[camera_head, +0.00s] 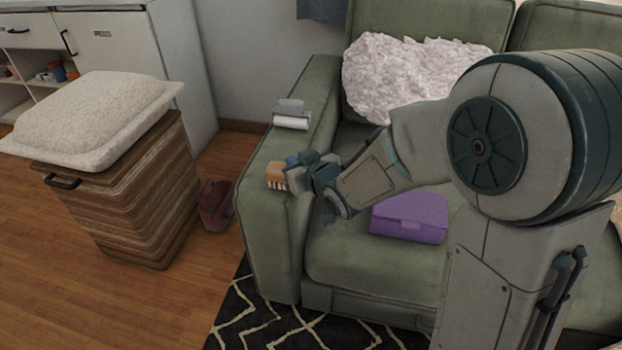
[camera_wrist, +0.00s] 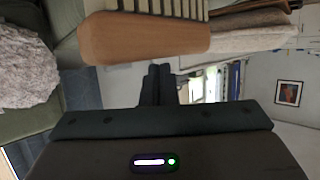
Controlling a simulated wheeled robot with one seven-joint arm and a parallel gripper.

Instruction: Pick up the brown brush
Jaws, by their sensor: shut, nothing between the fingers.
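The brown brush (camera_head: 275,175), with a tan body and pale bristles, shows at the sofa's left armrest (camera_head: 270,218) in the head view. In the wrist view the brush (camera_wrist: 145,38) is large, its bristles at the top edge of the picture. My gripper (camera_head: 298,172) is just right of the brush in the head view and partly overlaps it. In the wrist view my gripper's fingers (camera_wrist: 158,84) are together with nothing between them. The brush is beyond their tips, not in the grip. Whether the fingertips touch it, I cannot tell.
A white-and-grey object (camera_head: 292,116) lies farther back on the armrest. A purple box (camera_head: 410,217) sits on the seat, near a fluffy pale cushion (camera_head: 385,75). A striped hamper (camera_head: 135,205) with a white cushion (camera_head: 90,115) and a dark red bag (camera_head: 215,205) stand left.

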